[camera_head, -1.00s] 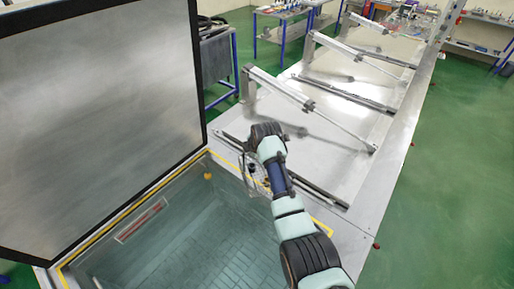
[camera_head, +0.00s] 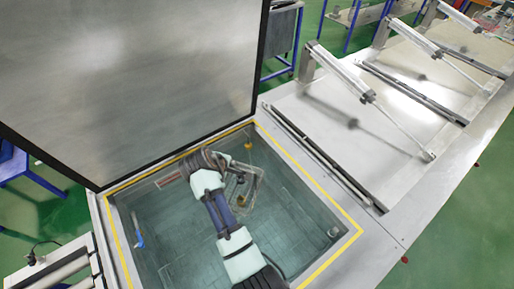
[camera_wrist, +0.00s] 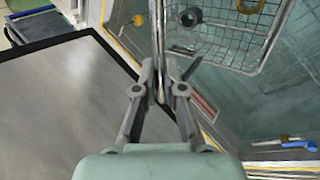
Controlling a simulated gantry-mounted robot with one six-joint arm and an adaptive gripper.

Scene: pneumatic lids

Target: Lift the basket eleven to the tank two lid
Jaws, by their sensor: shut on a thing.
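My gripper (camera_wrist: 158,82) is shut on the thin upright handle (camera_wrist: 158,30) of a wire basket. The basket (camera_wrist: 228,60) shows at the upper right of the wrist view, with a brown ring and a dark ring at it. In the head view the basket (camera_head: 256,190) hangs over the open tank (camera_head: 355,232), partly hidden by my arm. How far it is above the water I cannot tell. The large grey lid (camera_head: 130,80) with black edges stands raised at the tank's far left side; it also fills the left of the wrist view (camera_wrist: 60,105). No basket or tank number is readable.
Shut metal lids (camera_head: 330,125) with pneumatic cylinders (camera_head: 340,68) lie along the line to the right. A blue-handled item (camera_head: 138,238) is at the tank's left wall. Rollers (camera_head: 65,275) are at the lower left.

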